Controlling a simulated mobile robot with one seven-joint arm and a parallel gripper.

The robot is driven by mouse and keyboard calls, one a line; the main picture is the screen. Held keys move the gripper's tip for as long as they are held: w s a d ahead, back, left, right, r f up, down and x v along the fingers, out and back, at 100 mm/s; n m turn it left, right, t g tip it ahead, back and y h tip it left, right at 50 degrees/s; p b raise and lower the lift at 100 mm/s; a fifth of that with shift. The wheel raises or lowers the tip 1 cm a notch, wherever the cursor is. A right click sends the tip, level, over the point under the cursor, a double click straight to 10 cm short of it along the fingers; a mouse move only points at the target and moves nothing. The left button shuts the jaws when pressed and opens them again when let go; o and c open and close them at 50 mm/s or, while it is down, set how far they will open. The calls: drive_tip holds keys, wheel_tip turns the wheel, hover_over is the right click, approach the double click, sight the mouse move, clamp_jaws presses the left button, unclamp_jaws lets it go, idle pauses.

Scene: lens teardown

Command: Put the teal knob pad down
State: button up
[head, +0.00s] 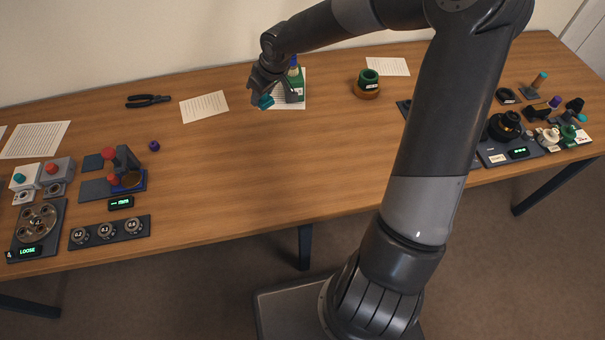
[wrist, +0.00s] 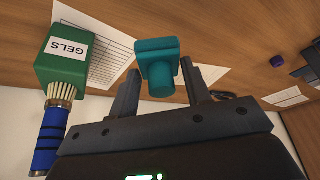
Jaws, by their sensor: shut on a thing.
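The teal knob pad (wrist: 157,66) is a small teal block with a round knob, held between the two fingers of my gripper (wrist: 158,88) in the wrist view. In the head view the teal pad (head: 266,102) shows at the tip of my gripper (head: 262,92). My gripper is shut on it near the back of the table. I cannot tell from these views whether the pad touches the table.
A green box labelled GELS (wrist: 66,62) stands close beside my gripper, with a blue-handled brush (wrist: 50,135) by it. A paper sheet (head: 291,104) lies under the box. A green and brown round item (head: 367,84) is to the right. The table middle (head: 270,160) is clear.

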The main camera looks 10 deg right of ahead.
drive_tip(key=s+d+n+g+y, duration=0.1)
drive_tip(key=s+d+n, duration=0.4)
drive_tip(key=s+d, duration=0.5)
drive_tip(key=shift+s+g, duration=0.25)
drive_tip(key=shift+g, duration=0.15)
drive_tip(key=s+d+r+n+g, duration=0.1)
drive_tip(key=s+d+n, duration=0.1)
drive_tip(key=s, duration=0.3)
drive_tip(key=s+d+r+n, duration=0.1)
drive_tip(key=s+d+n, duration=0.1)
drive_tip(key=s, duration=0.3)
drive_tip(key=s+d+r+n+g, duration=0.1)
drive_tip(key=s+d+n, duration=0.1)
drive_tip(key=s, duration=0.3)
drive_tip(key=shift+s+d+n+g+y, duration=0.15)
drive_tip(key=shift+d+n+g+y, duration=0.15)
drive_tip(key=shift+d+n, duration=0.15)
drive_tip(key=w+a+f, duration=0.1)
drive_tip(key=a+f, duration=0.1)
drive_tip(key=a, duration=0.1)
drive_tip(key=w+a+f, duration=0.2)
drive_tip(key=a, duration=0.2)
drive_tip(key=w+a+f, duration=0.1)
drive_tip(key=a+f, duration=0.1)
drive_tip(key=a, duration=0.1)
drive_tip(key=shift+w+a+f, duration=0.25)
drive_tip(key=shift+w+f, duration=0.1)
drive_tip(key=shift+f, duration=2.1)
drive_tip(key=o, duration=1)
drive_tip(key=shift+f, duration=0.1)
